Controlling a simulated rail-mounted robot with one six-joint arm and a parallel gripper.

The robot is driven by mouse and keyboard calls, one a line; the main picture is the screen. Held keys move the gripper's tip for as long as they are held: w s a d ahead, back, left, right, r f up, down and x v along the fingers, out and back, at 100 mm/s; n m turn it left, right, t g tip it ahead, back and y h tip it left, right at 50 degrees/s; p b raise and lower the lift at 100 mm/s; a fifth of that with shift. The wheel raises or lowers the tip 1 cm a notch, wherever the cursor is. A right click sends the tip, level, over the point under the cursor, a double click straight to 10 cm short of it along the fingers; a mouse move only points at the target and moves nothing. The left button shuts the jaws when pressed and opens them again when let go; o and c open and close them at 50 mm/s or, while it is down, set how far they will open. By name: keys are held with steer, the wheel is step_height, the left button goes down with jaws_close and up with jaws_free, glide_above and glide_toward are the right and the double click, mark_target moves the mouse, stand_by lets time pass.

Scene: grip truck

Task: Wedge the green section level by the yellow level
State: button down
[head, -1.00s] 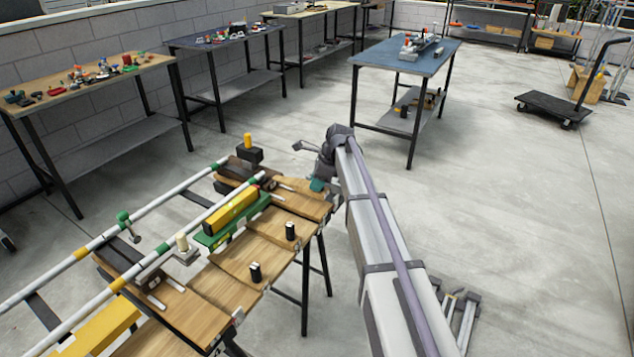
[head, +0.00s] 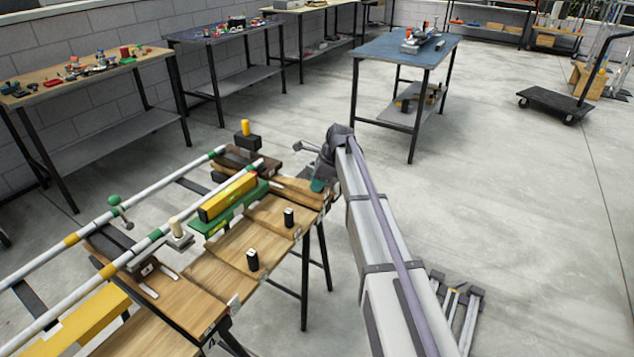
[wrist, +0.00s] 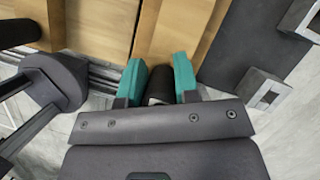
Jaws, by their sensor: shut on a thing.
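The green section, a white two-rail track with green bands (head: 155,235), lies across wooden boards on trestles. The yellow level (head: 228,197) rests in a green holder (head: 213,226) beside the near rail; its bubble is too small to read. Wooden wedge boards with black knobs (head: 289,217) (head: 252,260) lie to its right. My gripper (head: 318,186) is at the right end of the far boards. In the wrist view, its teal fingers (wrist: 159,85) are closed around a black knob (wrist: 160,88) by a wooden board (wrist: 172,28). The contact under the rails is hidden.
A yellow beam (head: 85,322) lies at the near left. Workbenches (head: 85,75) and a blue table (head: 410,55) stand behind. The floor right of my arm is mostly clear.

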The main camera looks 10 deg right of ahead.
mark_target(279, 179)
steer(key=shift+w+a+f, duration=0.1)
steer(key=shift+w+a, duration=0.05)
steer(key=shift+w+a+f, duration=0.1)
steer(key=shift+w+a, duration=5.05)
steer(key=shift+a, duration=0.15)
steer(key=shift+w+a+r, duration=0.2)
steer(key=shift+w+a, duration=0.25)
steer(key=shift+w, duration=0.15)
steer(key=c, duration=0.9)
jaws_free()
steer(key=shift+r, duration=0.15)
steer(key=shift+o, duration=0.2)
steer(key=shift+s+d+r+p, duration=0.15)
steer(key=shift+s+r+p, duration=0.1)
steer(key=shift+r+p, duration=0.55)
steer(key=shift+s+d+r+p, duration=0.15)
steer(key=shift+s+r+p, duration=0.1)
steer(key=shift+r+p, duration=0.55)
steer(key=shift+d+f, duration=0.1)
steer(key=shift+f, duration=0.1)
steer(key=shift+s, duration=0.15)
